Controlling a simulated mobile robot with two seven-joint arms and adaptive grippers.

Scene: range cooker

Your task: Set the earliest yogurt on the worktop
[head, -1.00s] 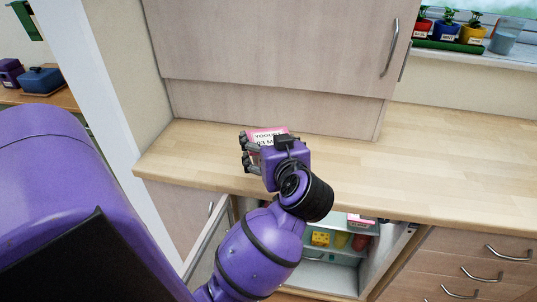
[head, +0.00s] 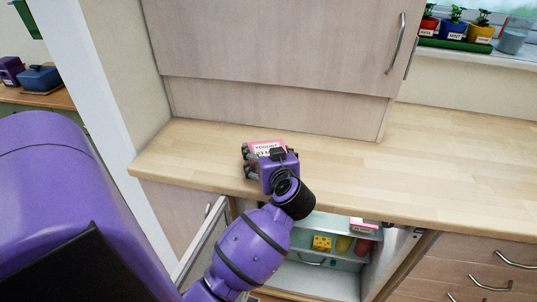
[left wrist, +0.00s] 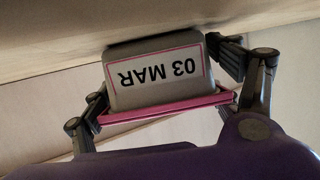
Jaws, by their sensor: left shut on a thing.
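A yogurt pot (head: 267,147) with a pink lid and a white label shows over the left part of the wooden worktop (head: 430,165). Its label reads 03 MAR in the left wrist view (left wrist: 158,76), where the pot appears upside down. My left gripper (head: 252,160) is shut on the pot, with fingers on both sides of it. The pot's base is at or just above the worktop; I cannot tell if it touches. Another pink-and-white pot (head: 364,226) sits in the open fridge below; its date is unreadable. My right gripper is out of view.
The open fridge (head: 335,250) under the worktop holds a yellow cheese block (head: 322,243) and other food. A wall cabinet (head: 270,40) hangs above the back. Potted herbs (head: 453,25) stand on the windowsill. The worktop to the right is clear.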

